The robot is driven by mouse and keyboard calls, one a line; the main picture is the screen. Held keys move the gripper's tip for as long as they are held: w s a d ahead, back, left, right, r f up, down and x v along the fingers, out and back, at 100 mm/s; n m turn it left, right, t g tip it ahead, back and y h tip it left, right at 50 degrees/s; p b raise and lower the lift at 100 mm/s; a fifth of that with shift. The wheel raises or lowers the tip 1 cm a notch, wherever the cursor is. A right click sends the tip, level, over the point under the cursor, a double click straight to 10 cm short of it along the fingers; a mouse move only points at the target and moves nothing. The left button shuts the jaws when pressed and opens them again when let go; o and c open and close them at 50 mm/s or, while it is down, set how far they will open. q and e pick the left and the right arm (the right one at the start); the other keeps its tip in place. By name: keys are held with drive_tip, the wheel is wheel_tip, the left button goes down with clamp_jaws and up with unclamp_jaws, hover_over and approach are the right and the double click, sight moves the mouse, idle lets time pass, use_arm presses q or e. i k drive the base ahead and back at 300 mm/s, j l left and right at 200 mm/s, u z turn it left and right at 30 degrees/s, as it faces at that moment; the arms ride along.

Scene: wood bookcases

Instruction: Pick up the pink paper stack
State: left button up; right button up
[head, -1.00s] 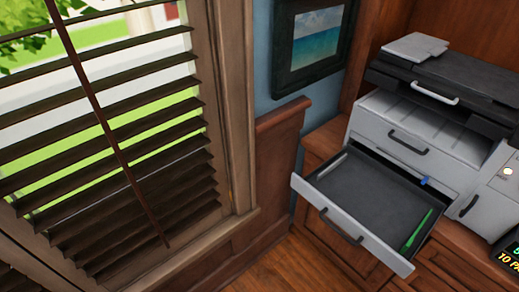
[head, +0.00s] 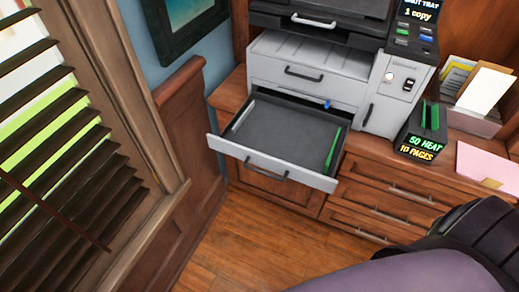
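The pink paper stack (head: 487,165) lies flat on the wooden cabinet top at the right edge of the head view. A small tan piece shows at its front edge, and its right end is cut off or hidden. Part of my own arm or body fills the lower right, below the stack. Neither gripper's fingers show in the head view.
A grey printer (head: 310,75) stands on the cabinet (head: 385,185) with its empty-looking tray (head: 275,140) pulled out. A window with blinds (head: 60,150) is at left; wood floor (head: 250,245) is clear.

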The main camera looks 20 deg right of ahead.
sight(494, 172)
drive_tip(key=z, duration=2.6)
